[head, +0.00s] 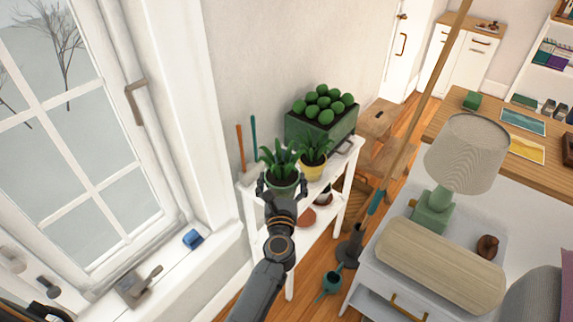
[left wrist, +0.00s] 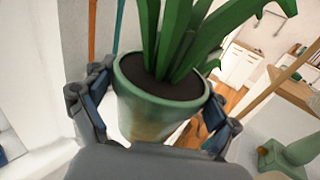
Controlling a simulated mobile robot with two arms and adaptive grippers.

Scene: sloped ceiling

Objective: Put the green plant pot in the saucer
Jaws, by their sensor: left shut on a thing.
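The green plant pot (head: 284,188) holds dark soil and a spiky leafy plant, and is upright at the near end of the white shelf stand. My left gripper (head: 282,190) is shut on it, with one finger on each side. In the left wrist view the green pot (left wrist: 155,105) fills the middle between the padded fingers. Its base is hidden, so I cannot tell whether it touches the top board. I cannot make out a saucer for certain; a terracotta dish-like thing (head: 307,217) shows on the lower shelf. My right gripper is not in view.
A yellow pot (head: 313,171) with a plant stands close behind the green pot. A green planter (head: 322,128) with round plants is at the back of the stand (head: 345,157). Two tool handles (head: 241,152) lean by the wall. A lamp (head: 435,212) stands at right.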

